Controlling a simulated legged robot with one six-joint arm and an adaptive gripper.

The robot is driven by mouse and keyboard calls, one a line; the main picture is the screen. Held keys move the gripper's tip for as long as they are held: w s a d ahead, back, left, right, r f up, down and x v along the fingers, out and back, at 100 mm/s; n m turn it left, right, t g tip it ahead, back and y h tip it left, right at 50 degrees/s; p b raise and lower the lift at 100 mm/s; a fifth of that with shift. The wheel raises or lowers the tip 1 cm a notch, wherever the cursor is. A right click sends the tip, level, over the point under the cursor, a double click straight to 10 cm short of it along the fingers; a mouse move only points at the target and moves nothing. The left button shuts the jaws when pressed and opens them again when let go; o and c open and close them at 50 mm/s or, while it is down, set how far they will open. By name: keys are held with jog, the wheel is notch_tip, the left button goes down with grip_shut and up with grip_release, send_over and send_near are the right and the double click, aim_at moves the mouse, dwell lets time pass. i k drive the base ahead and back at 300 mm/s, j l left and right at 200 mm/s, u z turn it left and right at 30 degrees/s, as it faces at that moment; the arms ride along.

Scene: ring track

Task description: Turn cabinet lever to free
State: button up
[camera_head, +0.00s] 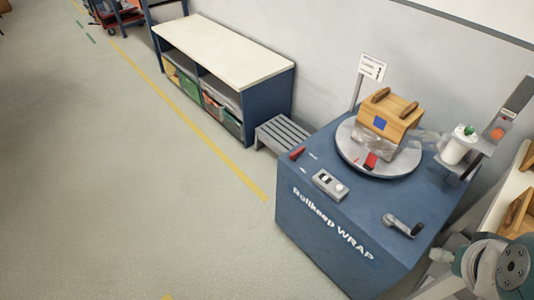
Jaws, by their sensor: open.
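A blue cabinet (300,225) marked "Rollkeep WRAP" stands at the right. A grey lever (402,226) with a dark grip lies on its top near the front right edge, its grip end pointing to the lower right. A small red handle (297,153) is at the top's left edge. I cannot read any free mark beside either. A round grey turntable (350,152) on top carries a wooden box (383,127) with two handles and clear film around its lower part. A grey and teal part of my arm shows at the lower right; my gripper is not in view.
A small control box (329,186) and a post with a white roll (459,147) are on the cabinet. A grey slatted stand (282,133) and a white-topped shelf bench (222,48) line the wall. The floor (110,170) at the left is clear.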

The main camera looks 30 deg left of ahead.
aim_at(293, 156)
jog(key=j+z, duration=0.1)
jog(key=j, duration=2)
jog(key=i+j+z, duration=0.1)
jog(key=i+j, duration=0.8)
jog(key=j, duration=0.15)
